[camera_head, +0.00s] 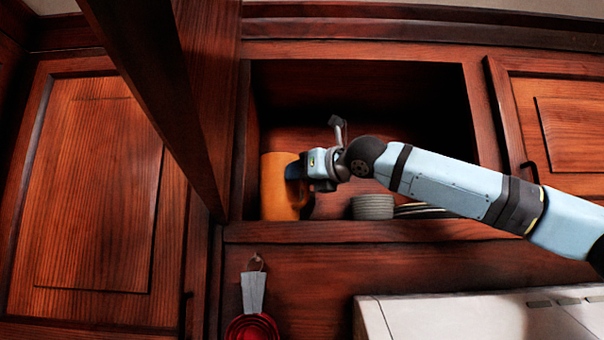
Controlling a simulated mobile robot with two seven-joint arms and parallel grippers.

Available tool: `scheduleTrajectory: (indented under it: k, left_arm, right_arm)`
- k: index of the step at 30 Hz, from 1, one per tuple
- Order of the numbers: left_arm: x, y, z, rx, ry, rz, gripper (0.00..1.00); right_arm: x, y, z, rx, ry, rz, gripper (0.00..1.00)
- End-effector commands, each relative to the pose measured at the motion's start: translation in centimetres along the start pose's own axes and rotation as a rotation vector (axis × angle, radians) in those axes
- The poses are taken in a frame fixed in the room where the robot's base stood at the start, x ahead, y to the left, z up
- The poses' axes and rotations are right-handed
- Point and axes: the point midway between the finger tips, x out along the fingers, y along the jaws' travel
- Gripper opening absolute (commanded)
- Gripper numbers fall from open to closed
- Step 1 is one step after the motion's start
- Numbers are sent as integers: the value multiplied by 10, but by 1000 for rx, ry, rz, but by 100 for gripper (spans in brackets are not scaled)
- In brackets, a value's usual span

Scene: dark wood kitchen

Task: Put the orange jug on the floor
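The orange jug (275,190) stands upright at the left end of an open wall cabinet shelf. My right arm reaches in from the right. The floor is not in view. My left gripper is not in view.
A stack of grey plates or bowls (373,207) stands on the shelf under my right arm. An open cabinet door (190,85) hangs at the left of the opening. A red item (252,327) hangs below, and a white appliance (450,316) is at lower right.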

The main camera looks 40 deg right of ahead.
Motion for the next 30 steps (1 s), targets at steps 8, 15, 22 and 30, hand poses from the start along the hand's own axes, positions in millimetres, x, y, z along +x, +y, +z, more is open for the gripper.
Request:
scheduleTrajectory:
  k: [8,15,22,30]
  left_arm:
    - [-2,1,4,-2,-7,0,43]
    - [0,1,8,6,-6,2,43]
    - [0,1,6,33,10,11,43]
    - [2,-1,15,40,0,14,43]
  right_arm:
    - [0,0,1,0,-1,0,38]
    - [-28,0,3,0,-5,1,38]
    - [-76,0,3,0,-6,2,38]
    - [-114,0,2,0,-2,1,38]
